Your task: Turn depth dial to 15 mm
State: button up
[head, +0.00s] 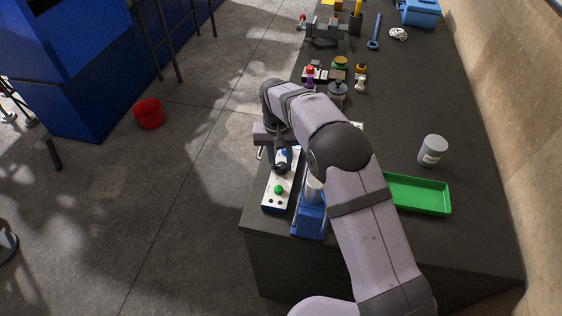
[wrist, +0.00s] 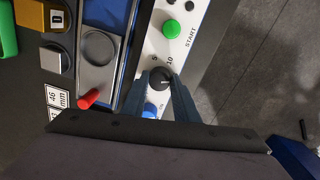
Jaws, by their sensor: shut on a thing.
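The depth dial (wrist: 159,79) is a black round knob with a light pointer line on a white control panel (wrist: 152,48), in the wrist view. The printed marks 5 and 10 show beside it; no 15 mark can be made out. My gripper (wrist: 160,76) has its two fingers on either side of the dial and is shut on it.
A blue button (wrist: 152,110) is close beside my fingers. The blue press (head: 311,222) stands next to the panel, with a red-ended handle (wrist: 88,98). A green tray (head: 420,194) and a grey jar (head: 432,150) are to the right on the dark bench.

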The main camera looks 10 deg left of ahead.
aim_at(279, 165)
jog(key=shift+w+r+m, duration=0.15)
jog(key=shift+m, duration=0.25)
jog(key=o, duration=1.1)
jog(key=shift+c, duration=0.2)
jog(key=r, duration=0.2)
jog(key=r+b, duration=0.1)
jog(key=r, duration=0.1)
jog(key=r+b, duration=0.1)
jog(key=r, duration=0.2)
jog(key=shift+a, duration=0.25)
jog(key=shift+r, duration=0.1)
jog(key=shift+d, duration=0.1)
